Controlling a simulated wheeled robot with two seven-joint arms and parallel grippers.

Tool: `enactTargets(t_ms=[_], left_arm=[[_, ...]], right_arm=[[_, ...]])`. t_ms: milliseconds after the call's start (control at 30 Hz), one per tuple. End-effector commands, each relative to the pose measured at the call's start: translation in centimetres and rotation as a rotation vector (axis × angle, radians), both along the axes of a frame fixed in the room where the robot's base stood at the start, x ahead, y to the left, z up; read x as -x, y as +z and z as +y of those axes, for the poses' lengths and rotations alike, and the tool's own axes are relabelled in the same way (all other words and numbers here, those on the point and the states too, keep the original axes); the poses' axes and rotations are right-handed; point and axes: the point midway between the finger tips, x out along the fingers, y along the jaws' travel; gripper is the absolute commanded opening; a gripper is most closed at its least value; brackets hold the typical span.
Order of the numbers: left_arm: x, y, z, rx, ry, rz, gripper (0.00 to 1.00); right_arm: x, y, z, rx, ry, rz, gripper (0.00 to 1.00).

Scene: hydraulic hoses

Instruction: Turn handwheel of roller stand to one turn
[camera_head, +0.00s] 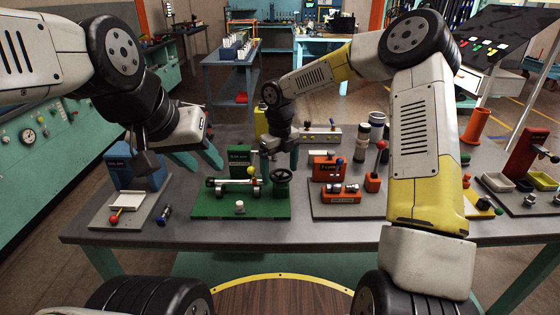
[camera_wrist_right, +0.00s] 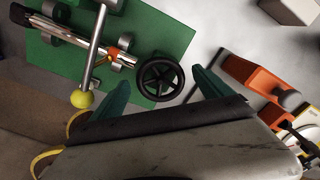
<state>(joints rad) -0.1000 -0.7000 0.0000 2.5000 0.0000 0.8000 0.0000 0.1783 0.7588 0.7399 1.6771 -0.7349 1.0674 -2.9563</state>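The green roller stand (camera_head: 235,207) sits on the table, carrying a shaft in clamps and a lever with a yellow knob (camera_head: 251,171). Its black spoked handwheel (camera_head: 281,178) is at its right end. My right gripper (camera_head: 279,162) is open just above the handwheel. In the right wrist view, the handwheel (camera_wrist_right: 160,78) appears between the two spread teal fingers; I cannot tell whether they touch it. The yellow knob (camera_wrist_right: 82,99) shows left of the fingers. My left gripper (camera_head: 198,160) is open and empty, above and left of the stand.
A blue device (camera_head: 140,172) on a grey plate stands left.

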Motion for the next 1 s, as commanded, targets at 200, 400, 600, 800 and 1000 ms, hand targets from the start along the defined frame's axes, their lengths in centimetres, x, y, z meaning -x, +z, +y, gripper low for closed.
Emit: enactTargets(t_ms=[200, 400, 600, 800, 1000], left_arm=[[0.0, 0.0, 0.0, 0.000, 0.000, 0.000, 0.36], [0.0, 0.0, 0.0, 0.000, 0.000, 0.000, 0.36], [0.0, 0.0, 0.0, 0.000, 0.000, 0.000, 0.36], [0.0, 0.0, 0.0, 0.000, 0.000, 0.000, 0.36], [0.0, 0.0, 0.0, 0.000, 0.000, 0.000, 0.36]], right_arm=[[0.0, 0.0, 0.0, 0.000, -0.001, 0.000, 0.89], [-0.1, 1.9, 0.0, 0.000, -0.001, -0.005, 0.89], [-0.1, 5.4, 0.0, -0.001, -0.001, -0.003, 0.89], [-0.1, 7.5, 0.0, -0.001, -0.001, -0.001, 0.89], [0.0, 7.8, 0.0, 0.000, -0.001, 0.000, 0.89]])
